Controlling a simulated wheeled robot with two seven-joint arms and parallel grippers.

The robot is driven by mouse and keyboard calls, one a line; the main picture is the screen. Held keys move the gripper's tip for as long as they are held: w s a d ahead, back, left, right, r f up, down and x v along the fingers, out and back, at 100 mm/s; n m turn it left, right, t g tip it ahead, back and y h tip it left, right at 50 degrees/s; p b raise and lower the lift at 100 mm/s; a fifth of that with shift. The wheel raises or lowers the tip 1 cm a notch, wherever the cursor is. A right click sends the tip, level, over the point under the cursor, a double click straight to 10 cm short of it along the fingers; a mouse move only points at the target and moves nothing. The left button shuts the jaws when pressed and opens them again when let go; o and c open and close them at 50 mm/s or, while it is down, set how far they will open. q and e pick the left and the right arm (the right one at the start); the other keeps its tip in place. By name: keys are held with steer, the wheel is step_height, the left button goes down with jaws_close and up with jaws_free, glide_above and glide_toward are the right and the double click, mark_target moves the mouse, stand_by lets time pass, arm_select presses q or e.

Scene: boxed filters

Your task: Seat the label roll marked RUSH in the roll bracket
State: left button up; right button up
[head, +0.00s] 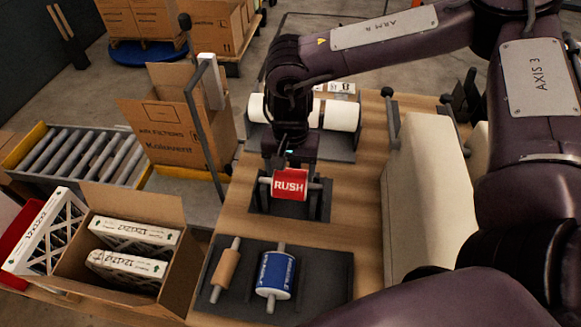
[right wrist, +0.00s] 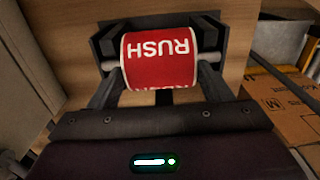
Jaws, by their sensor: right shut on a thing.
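The red label roll marked RUSH (head: 290,185) is at the dark roll bracket (head: 262,205) on the wooden bench. My right gripper (head: 288,178) points down from above and is shut on the roll, with a finger at each end of its light spindle. In the right wrist view the roll (right wrist: 160,58) lies level between the fingers (right wrist: 160,77), with the bracket (right wrist: 103,42) around and behind it. I cannot tell whether the spindle rests in the bracket or sits just above it. My left gripper is not in view.
A dark tray (head: 325,265) at the front holds a blue roll (head: 277,274) and a brown roll (head: 226,268). White rolls (head: 342,116) stand behind my gripper. A cream-coloured machine (head: 430,190) is to the right, an open box of filters (head: 120,262) to the left.

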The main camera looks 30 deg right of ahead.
mark_target(290, 175)
steer(key=shift+f+b, duration=0.5)
steer(key=shift+f, duration=0.25)
steer(key=o, duration=1.8)
steer(key=shift+c, duration=0.2)
steer(key=shift+r, duration=0.3)
step_height(290, 175, up, 7)
steer(key=shift+r+b, duration=0.15)
steer(key=shift+b, duration=0.55)
